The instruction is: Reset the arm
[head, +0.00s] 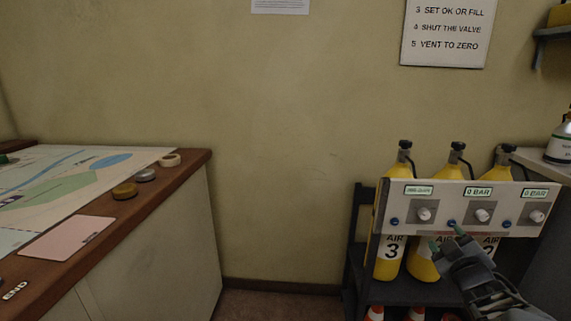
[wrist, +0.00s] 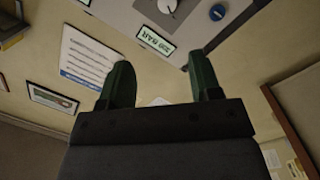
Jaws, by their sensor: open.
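My gripper (head: 447,238) is open and empty in the head view, low in front of the grey valve panel (head: 450,190). Its fingers overlap the panel's lower edge near the middle blue button (head: 452,223); I cannot tell whether they touch it. In the wrist view, the two dark green fingertips (wrist: 160,75) are spread with nothing between them. Beyond them, a tilted panel part shows a knob (wrist: 170,6), a display (wrist: 156,40) and a blue button (wrist: 217,12). In the head view, the middle and right displays read 0 BAR; the left display is too small to read.
Yellow air cylinders (head: 390,258) stand in a dark rack (head: 357,235) behind the panel. A wooden-edged map table (head: 150,205) with a pink card (head: 67,238) is at left. A wall sign (head: 447,32) hangs above. Floor between table and rack looks clear.

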